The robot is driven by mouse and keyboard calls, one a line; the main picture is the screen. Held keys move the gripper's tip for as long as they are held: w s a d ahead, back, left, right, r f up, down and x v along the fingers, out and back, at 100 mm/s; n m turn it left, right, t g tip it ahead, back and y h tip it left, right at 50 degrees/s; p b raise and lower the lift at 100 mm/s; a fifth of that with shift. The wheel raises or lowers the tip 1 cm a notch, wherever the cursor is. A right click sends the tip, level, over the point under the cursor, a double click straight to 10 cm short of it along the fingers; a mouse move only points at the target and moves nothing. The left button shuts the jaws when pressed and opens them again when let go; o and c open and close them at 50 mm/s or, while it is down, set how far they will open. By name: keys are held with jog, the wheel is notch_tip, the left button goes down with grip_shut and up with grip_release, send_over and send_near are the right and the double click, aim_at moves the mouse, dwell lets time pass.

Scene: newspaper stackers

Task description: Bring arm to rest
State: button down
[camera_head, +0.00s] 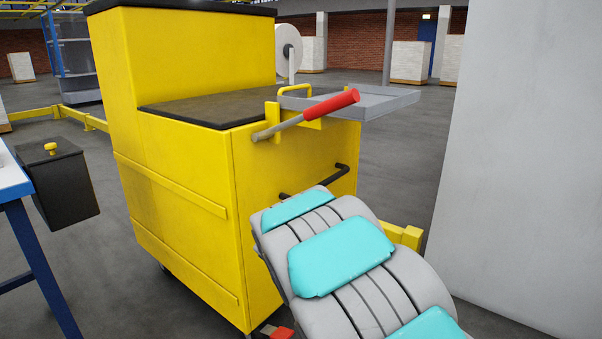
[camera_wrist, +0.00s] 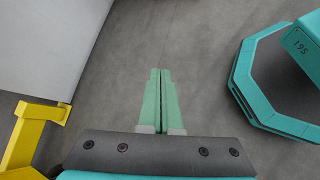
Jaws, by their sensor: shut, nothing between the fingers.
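My gripper (camera_wrist: 160,98) shows in the wrist view with its two green fingers together. It is empty and hangs over bare grey floor. In the head view my grey and turquoise arm crosses the lower right, in front of the yellow cart (camera_head: 190,200). The gripper itself does not show in the head view.
A red-handled lever (camera_head: 330,108) and a grey tray (camera_head: 365,103) stick out from the cart. A grey wall or panel (camera_head: 530,170) stands at the right. A yellow rail (camera_wrist: 28,140) is at the wrist view's left. A black box (camera_head: 58,188) hangs beside a blue-edged table (camera_head: 12,185).

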jog(key=s+d+r+m+g+y+p, duration=0.1)
jog(key=s+r+m+y, duration=0.15)
jog(key=s, duration=0.45)
jog(key=s+d+r+m+y+p, duration=0.1)
jog(key=s+r+m+y, duration=0.2)
jog(key=s, duration=0.4)
jog(key=s+a+r+m+y, duration=0.1)
jog(key=s+a+m+y, duration=0.1)
jog(key=s, duration=0.4)
jog(key=s+a+r+m+t+y+p, duration=0.1)
jog(key=s+a+m+y, duration=0.1)
jog(key=s, duration=0.4)
jog(key=a+m, duration=0.1)
jog(key=a, duration=0.1)
jog(key=shift+s+a+r+m, duration=0.15)
jog(key=shift+a+r+m, duration=0.2)
